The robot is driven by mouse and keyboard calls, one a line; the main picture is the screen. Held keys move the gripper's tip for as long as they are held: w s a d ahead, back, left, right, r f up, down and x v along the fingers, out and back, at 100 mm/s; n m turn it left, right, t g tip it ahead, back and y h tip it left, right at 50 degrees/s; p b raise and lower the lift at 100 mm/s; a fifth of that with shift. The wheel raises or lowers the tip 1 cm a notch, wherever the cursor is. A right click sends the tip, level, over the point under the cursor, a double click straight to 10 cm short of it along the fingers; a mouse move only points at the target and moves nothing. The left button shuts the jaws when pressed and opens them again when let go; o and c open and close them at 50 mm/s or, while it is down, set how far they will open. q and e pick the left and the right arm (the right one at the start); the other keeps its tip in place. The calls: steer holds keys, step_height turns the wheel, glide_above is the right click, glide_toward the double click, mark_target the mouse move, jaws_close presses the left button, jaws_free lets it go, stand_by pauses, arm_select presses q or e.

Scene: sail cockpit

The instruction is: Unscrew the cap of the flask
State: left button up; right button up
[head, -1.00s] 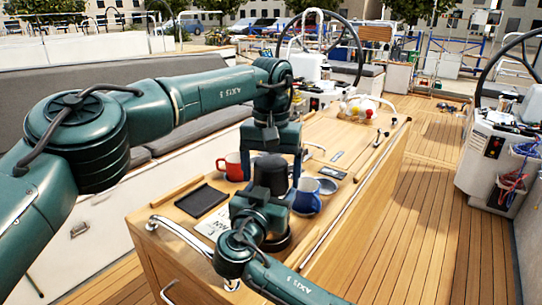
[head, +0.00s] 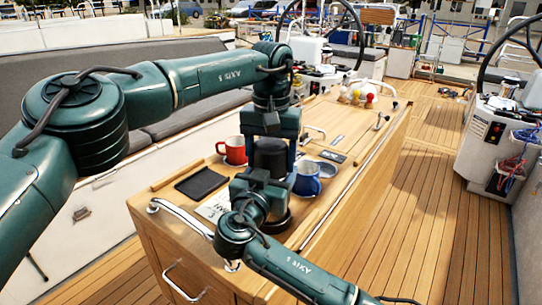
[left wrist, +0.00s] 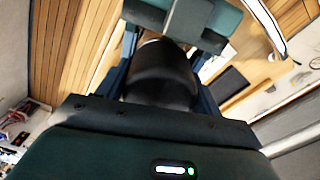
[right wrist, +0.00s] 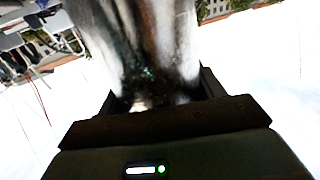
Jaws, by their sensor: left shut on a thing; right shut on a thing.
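The flask stands on the wooden cockpit table, mostly hidden behind my right gripper in the head view. Its black cap (head: 270,158) is at the top, and its dark base (head: 278,220) shows below. My left gripper (head: 270,150) comes down from above and is shut on the cap, which also fills the middle of the left wrist view (left wrist: 162,75). My right gripper (head: 266,190) is shut on the flask body from the near side. The shiny metal flask body (right wrist: 150,40) fills the upper middle of the right wrist view. I cannot tell how far the cap is turned.
A red mug (head: 232,150) stands behind left of the flask, and a blue mug (head: 307,178) close on its right. A black tray (head: 201,183) lies to the left. A metal rail (head: 185,222) edges the near side of the table (head: 165,197). Jars (head: 357,95) stand farther back.

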arm_select(q)
steer(key=n, duration=0.6)
steer(key=shift+n, duration=0.3)
steer(key=o, duration=1.1)
steer(key=shift+r, duration=0.1)
